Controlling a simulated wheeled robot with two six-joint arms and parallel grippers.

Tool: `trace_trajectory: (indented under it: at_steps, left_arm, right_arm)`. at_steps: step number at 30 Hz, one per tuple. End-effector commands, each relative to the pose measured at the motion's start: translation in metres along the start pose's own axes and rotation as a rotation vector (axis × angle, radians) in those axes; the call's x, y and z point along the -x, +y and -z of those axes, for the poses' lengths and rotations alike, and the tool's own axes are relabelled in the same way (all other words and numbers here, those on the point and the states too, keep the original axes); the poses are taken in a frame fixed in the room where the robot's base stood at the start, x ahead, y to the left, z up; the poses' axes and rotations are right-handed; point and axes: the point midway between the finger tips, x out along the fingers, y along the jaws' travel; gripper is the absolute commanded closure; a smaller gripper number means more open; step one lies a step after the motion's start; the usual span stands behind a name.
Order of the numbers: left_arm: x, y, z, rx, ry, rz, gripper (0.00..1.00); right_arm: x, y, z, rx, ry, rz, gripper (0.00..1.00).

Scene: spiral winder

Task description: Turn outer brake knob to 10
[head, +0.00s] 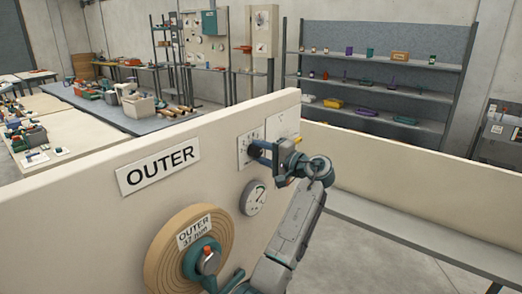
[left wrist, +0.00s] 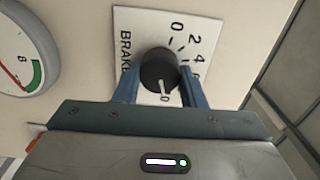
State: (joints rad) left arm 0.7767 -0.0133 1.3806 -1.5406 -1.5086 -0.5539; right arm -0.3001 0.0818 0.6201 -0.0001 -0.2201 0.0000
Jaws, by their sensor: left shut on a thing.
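The outer brake knob (left wrist: 158,66) is round and black with a white pointer, on a white plate (left wrist: 135,22) lettered "BRAKE" with a number scale. In the left wrist view 0, 2 and 4 show to the upper right. The pointer faces down, between the fingers; the mark by its tip is partly hidden. My left gripper (left wrist: 159,82) has its two blue fingers on either side of the knob, shut on it. In the head view my left gripper (head: 262,150) reaches the brake plate (head: 243,153) and hides the knob. My right gripper is not in view.
A round gauge (head: 255,198) sits below the brake plate. An "OUTER" sign (head: 158,166) and a tan spool (head: 160,262) marked "OUTER 37 mm" are on the same panel (head: 100,205), left of my arm. Shelves (head: 375,85) and workbenches stand far behind.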

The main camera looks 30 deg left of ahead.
Motion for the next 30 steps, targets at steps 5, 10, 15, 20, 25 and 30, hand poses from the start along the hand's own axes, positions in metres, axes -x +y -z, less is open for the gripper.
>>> trace_trajectory:
  at_steps: [5,10,15,20,25,30]
  left_arm:
    - [0.0002,-0.0001,0.0005,-0.038,0.002,0.000,0.86]
    - [0.0002,0.0003,0.0004,-0.051,0.002,0.000,0.86]
    - [0.0002,0.0006,0.0004,-0.051,0.002,0.000,0.86]
    - [0.0002,0.0006,0.0004,-0.051,0.001,0.000,0.59]
    - [0.0001,0.0006,0.0003,-0.050,0.001,0.000,0.41]
    - [0.0002,0.0006,0.0002,-0.050,0.001,0.000,0.41]
  right_arm:
    - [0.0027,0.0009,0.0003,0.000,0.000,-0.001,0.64]
    - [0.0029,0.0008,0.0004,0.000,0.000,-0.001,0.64]
    - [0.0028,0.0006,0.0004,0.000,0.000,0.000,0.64]
    - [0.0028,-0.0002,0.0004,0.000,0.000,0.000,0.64]
    - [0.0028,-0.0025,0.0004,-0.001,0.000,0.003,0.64]
    - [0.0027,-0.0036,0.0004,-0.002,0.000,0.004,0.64]
